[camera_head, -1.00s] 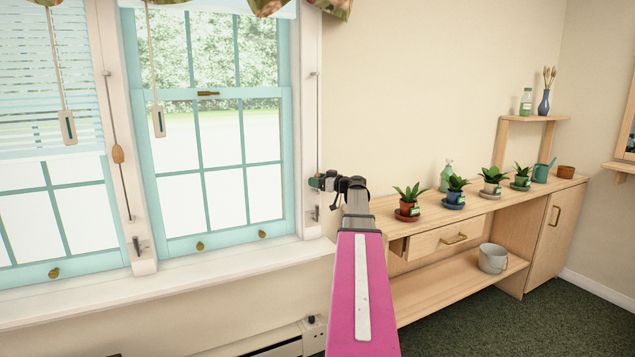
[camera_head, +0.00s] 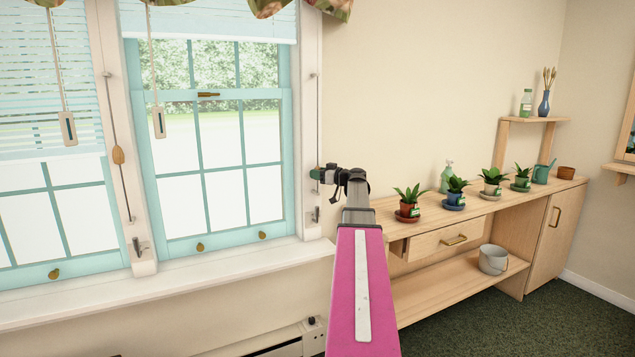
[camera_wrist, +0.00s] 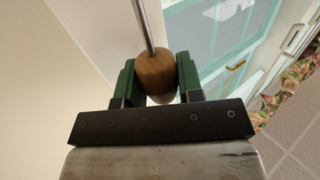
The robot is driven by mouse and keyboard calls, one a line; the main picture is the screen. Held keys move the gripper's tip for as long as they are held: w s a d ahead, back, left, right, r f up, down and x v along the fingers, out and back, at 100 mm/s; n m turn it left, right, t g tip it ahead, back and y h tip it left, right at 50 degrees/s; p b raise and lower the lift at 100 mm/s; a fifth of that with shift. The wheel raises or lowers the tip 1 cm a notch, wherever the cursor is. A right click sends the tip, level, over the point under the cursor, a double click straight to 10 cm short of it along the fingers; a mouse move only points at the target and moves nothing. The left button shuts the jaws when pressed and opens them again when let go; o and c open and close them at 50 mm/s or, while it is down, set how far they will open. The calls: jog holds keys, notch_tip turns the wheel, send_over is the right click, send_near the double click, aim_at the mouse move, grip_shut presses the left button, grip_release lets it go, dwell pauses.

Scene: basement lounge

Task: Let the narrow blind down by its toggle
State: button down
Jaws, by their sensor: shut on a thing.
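The narrow blind (camera_head: 225,24) is a pale slatted blind across the top of the right-hand, blue-framed window. Its lower edge hangs a little way down over the upper panes. The toggle (camera_wrist: 157,72) is a brown wooden piece on a thin rod or cord, seen close in the wrist view. My gripper (camera_head: 322,174) is at the right side of that window's frame. Its green fingers are shut on the toggle, one on each side. In the head view the fingers hide the toggle.
A wider blind (camera_head: 35,105) covers much of the left window, with another wooden toggle (camera_head: 118,155) on the post between the windows. Two pull cords with pale ends hang in front. A wooden bench (camera_head: 400,232) with potted plants stands to the right of my arm.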

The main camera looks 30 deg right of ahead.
notch_tip(320, 180, up, 32)
jog(key=shift+r, duration=0.1)
jog(key=c, duration=0.7)
grip_release()
jog(key=shift+c, duration=0.2)
jog(key=shift+s+d, duration=0.2)
jog(key=shift+s, duration=0.1)
jog(key=v, duration=1)
